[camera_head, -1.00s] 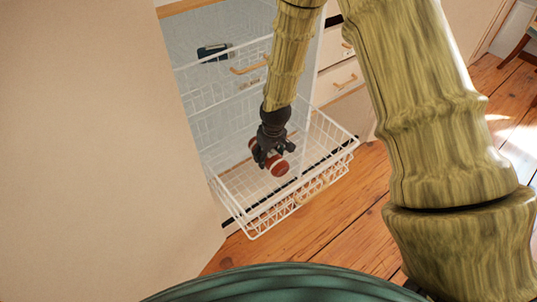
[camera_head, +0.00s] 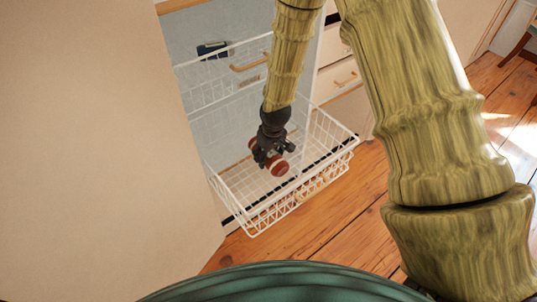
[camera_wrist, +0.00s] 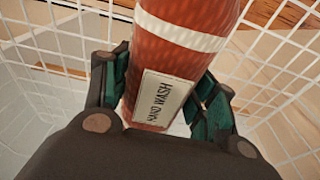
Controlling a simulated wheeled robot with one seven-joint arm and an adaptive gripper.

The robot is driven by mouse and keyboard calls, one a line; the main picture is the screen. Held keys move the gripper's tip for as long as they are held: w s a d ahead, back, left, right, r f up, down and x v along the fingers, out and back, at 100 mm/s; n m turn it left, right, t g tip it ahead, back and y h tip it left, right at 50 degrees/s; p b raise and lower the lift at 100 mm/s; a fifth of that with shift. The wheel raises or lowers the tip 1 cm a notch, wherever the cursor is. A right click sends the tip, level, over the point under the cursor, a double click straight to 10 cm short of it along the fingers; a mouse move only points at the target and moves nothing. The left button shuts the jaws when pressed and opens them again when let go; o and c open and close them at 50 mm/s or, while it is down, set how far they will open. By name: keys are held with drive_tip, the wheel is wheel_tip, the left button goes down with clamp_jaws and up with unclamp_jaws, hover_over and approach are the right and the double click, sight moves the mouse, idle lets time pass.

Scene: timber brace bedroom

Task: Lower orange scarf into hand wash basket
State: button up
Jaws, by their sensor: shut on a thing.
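The orange scarf (camera_head: 278,167) is a rolled, rust-orange bundle with a pale stripe. In the wrist view the scarf (camera_wrist: 190,62) carries a label (camera_wrist: 160,98) reading "HAND WASH". My gripper (camera_head: 268,158) is shut on it, with dark green fingers on both sides in the wrist view (camera_wrist: 160,95). The white wire basket (camera_head: 258,230) is pulled out below, and the scarf appears within its outline in the head view. I cannot tell whether the scarf touches the basket floor. My gripper hides part of the roll.
A second wire basket (camera_head: 192,80) sits above and behind, with a dark item (camera_head: 213,49) near it. Drawers with wooden handles (camera_head: 346,80) stand at the right. A plain wall (camera_head: 90,150) fills the left. Wooden floor (camera_head: 310,240) lies in front.

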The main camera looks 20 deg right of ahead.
sight(272, 154)
drive_tip(key=o, duration=1.2)
drive_tip(key=shift+c, duration=0.2)
drive_tip(key=r, duration=0.4)
drive_tip(key=s+r, duration=0.1)
drive_tip(key=r, duration=0.6)
drive_tip(key=shift+s+d+r, duration=0.3)
drive_tip(key=shift+s+r, duration=0.05)
drive_tip(key=shift+r, duration=0.05)
